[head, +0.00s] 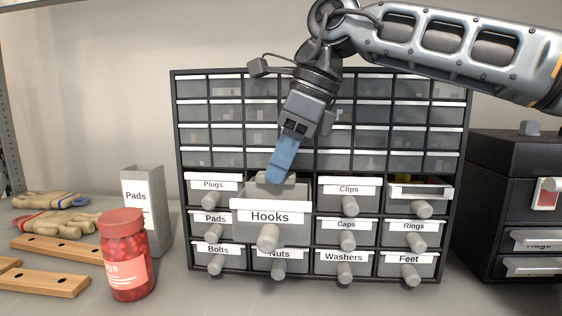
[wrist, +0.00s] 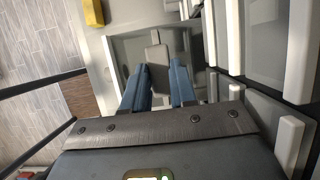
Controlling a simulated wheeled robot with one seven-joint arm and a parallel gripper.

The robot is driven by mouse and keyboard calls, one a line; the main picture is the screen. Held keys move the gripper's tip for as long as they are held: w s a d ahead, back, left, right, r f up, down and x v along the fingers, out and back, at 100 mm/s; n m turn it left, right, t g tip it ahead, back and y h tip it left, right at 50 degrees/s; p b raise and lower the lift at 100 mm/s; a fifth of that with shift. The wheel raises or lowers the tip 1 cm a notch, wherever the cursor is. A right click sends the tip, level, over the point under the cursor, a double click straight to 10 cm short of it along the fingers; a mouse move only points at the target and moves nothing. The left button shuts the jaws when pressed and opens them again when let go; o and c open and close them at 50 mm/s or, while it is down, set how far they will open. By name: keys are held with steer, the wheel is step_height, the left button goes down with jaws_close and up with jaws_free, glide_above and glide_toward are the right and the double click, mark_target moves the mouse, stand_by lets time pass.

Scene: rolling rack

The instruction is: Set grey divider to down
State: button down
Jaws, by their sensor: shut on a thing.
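The Hooks drawer (head: 292,236) is pulled out from the middle of the small-parts cabinet. The grey divider (head: 268,180) shows at the top of that drawer, below my fingertips. In the wrist view the grey divider (wrist: 158,58) lies between the ends of my two blue fingers, inside the light-rimmed drawer (wrist: 118,42). My gripper (head: 278,177) reaches down into the drawer from above and is shut on the divider. It also shows in the wrist view (wrist: 160,72). The divider's lower part and exact tilt are hard to tell.
The cabinet (head: 316,118) has clear drawers above and labelled, knobbed drawers below. A jar of red pieces (head: 126,245), a Pads box (head: 145,215), gloves (head: 60,224) and wooden strips (head: 45,281) lie left. A black drawer unit (head: 505,180) stands right.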

steer(key=shift+f+b, duration=0.85)
steer(key=shift+f, duration=1)
steer(key=c, duration=0.9)
jaws_free()
steer(key=shift+r, duration=0.1)
steer(key=v, duration=0.7)
steer(key=shift+d+r+b, duration=0.15)
steer(key=shift+r+b, duration=0.15)
steer(key=shift+b, duration=0.05)
